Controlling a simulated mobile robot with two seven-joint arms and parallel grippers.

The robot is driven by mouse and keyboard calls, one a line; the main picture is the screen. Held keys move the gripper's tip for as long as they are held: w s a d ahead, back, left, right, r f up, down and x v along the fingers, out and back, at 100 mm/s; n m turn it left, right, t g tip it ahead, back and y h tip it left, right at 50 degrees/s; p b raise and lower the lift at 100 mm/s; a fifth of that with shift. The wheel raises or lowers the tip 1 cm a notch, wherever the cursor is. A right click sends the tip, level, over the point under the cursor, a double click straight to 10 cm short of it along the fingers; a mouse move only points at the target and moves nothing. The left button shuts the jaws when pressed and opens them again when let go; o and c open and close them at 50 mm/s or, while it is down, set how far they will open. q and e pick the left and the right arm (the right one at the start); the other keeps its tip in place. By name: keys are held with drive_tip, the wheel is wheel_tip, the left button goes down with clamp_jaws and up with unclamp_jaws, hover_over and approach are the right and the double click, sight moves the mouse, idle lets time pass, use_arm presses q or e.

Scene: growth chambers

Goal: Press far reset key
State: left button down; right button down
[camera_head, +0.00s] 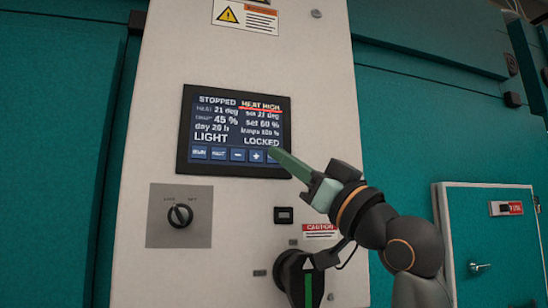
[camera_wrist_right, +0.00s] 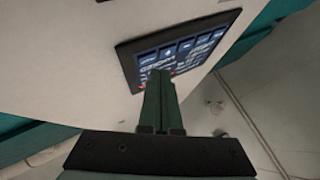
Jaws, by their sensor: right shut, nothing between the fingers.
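A dark touch panel (camera_head: 236,123) on the pale cabinet front reads STOPPED, HEAT HIGH underlined in red, LIGHT and LOCKED. Along its bottom edge are blue keys: a run key (camera_head: 199,152), a second key (camera_head: 218,153) with tiny text, a minus key (camera_head: 238,155) and a plus key (camera_head: 257,156). A further key at the far right is mostly hidden behind my right gripper (camera_head: 273,153). That gripper is shut and empty, its green fingers pointing at the panel's lower right corner. The panel also shows in the right wrist view (camera_wrist_right: 180,48), beyond the fingertips (camera_wrist_right: 160,77). Contact cannot be told.
Below the panel are a rotary switch (camera_head: 180,215) on a grey plate, a small black socket (camera_head: 284,215) and a black handle with a green stripe (camera_head: 300,277). A warning label (camera_head: 245,17) is above.

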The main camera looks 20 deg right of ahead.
drive_tip(key=shift+w, duration=0.1)
idle(0.4)
drive_tip(key=shift+w+p, duration=0.3)
drive_tip(key=shift+w, duration=0.05)
drive_tip(key=shift+w, duration=0.35)
idle(0.5)
drive_tip(key=shift+s, duration=0.75)
drive_tip(key=shift+s+d+b, duration=0.1)
drive_tip(key=shift+s+b, duration=0.65)
drive_tip(key=shift+s, duration=1.8)
